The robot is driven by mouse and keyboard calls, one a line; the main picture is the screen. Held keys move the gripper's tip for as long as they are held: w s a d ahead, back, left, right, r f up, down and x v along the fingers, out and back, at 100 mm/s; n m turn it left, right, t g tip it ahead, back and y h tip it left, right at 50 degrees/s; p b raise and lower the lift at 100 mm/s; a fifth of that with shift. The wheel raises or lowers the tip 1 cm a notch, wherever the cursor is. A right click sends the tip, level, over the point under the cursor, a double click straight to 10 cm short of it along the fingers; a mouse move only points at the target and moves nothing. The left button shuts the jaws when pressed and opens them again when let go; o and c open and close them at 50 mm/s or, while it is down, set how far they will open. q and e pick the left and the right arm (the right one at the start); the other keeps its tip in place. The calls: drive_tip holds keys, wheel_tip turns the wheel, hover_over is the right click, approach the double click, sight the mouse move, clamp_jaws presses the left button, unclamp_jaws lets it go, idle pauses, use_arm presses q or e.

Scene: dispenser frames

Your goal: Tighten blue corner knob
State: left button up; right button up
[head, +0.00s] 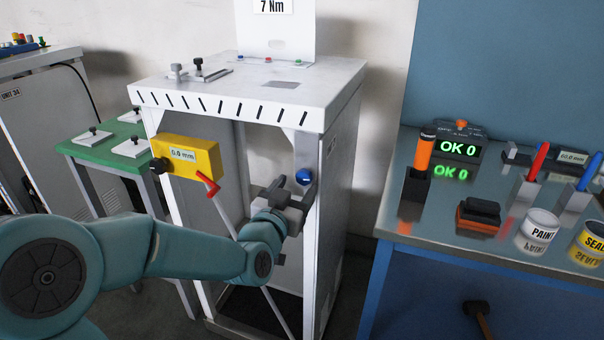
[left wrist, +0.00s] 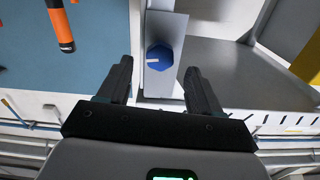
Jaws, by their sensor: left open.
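The blue corner knob (head: 304,177) sits on the upper right front corner post of the white dispenser frame (head: 268,85). In the left wrist view the blue knob (left wrist: 159,58) is hexagonal with a small white mark, on a pale metal post. My left gripper (head: 283,194) is open in the head view, close to the knob at its lower left. In the left wrist view my left gripper's fingers (left wrist: 159,82) are spread, with the knob beyond and between the tips. The fingers appear empty. My right gripper does not show.
A yellow gauge box (head: 186,157) with a red-handled rod hangs on the frame's left front. To the right, a bench (head: 385,215) holds an orange-handled tool (head: 424,155), an OK 0 display (head: 458,148), and paint cans (head: 538,232). A green table (head: 100,140) stands left.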

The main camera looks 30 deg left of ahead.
sight(302, 178)
use_arm(q)
drive_tip(key=x, duration=0.4)
drive_tip(key=shift+w, duration=0.1)
drive_tip(key=c, duration=1.1)
drive_tip(key=shift+o, duration=0.2)
